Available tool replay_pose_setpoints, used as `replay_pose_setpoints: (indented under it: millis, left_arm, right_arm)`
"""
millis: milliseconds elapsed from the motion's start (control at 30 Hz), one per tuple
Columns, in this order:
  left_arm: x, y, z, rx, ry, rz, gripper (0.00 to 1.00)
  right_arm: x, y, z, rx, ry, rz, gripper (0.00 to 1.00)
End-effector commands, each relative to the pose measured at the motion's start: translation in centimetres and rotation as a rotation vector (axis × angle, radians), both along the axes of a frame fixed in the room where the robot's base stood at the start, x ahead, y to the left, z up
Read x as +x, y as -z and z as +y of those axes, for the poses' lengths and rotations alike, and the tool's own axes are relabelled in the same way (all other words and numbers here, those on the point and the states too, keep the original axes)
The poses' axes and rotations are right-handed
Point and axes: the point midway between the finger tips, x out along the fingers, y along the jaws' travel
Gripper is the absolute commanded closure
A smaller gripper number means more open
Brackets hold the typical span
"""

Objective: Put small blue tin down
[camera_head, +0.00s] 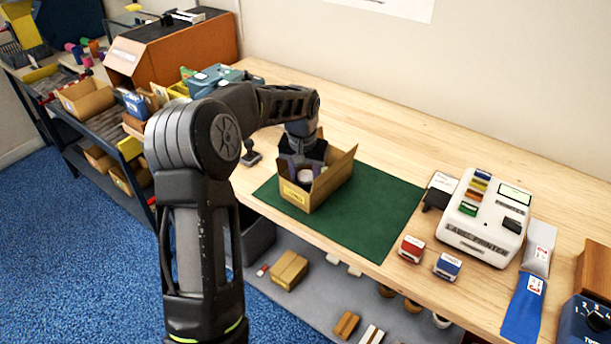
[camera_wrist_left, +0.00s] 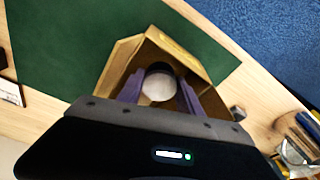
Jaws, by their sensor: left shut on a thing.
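An open cardboard carton (camera_head: 325,190) stands on the green mat (camera_head: 385,208); the carton also shows in the wrist view (camera_wrist_left: 196,62). My left gripper (camera_head: 304,174) reaches down into the carton. Its purple fingers are shut on a small round tin with a pale top (camera_head: 305,177); in the wrist view the tin (camera_wrist_left: 158,86) sits between the fingertips (camera_wrist_left: 158,92). Only the pale top shows clearly, and the blue side is hidden. I cannot tell whether the tin touches the carton floor. My right gripper is out of view.
A label printer (camera_head: 487,215) stands right of the mat, with a red box (camera_head: 411,248) and a blue box (camera_head: 447,266) before it. A dark stamp-like tool (camera_head: 250,153) is left of the carton. The mat is clear right of the carton.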

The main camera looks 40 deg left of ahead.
Motion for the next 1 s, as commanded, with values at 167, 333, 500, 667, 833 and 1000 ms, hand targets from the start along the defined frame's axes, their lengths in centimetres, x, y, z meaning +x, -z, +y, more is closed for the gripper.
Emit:
replay_pose_setpoints:
  millis: [167, 333, 500, 667, 833, 1000]
  left_arm:
    - [0.0, 0.7, 0.0, 0.000, 0.001, 0.000, 1.00]
    - [0.0, 0.9, 0.0, -0.001, 0.001, 0.000, 1.00]
    - [0.0, 0.9, 0.0, 0.000, 0.000, 0.000, 0.49]
    - [0.0, 0.8, 0.0, 0.000, 0.000, 0.000, 0.49]
    - [0.0, 0.1, 0.0, 0.000, 0.000, 0.000, 0.49]
    - [-0.1, -1.7, 0.0, 0.001, 0.000, -0.004, 0.49]
  right_arm:
    - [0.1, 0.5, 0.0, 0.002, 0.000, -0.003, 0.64]
    - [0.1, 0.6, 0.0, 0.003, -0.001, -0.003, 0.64]
    - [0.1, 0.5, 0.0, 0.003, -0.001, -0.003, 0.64]
    - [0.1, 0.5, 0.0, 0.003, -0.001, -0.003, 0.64]
    - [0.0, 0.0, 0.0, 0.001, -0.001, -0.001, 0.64]
    - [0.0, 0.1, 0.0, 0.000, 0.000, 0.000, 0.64]
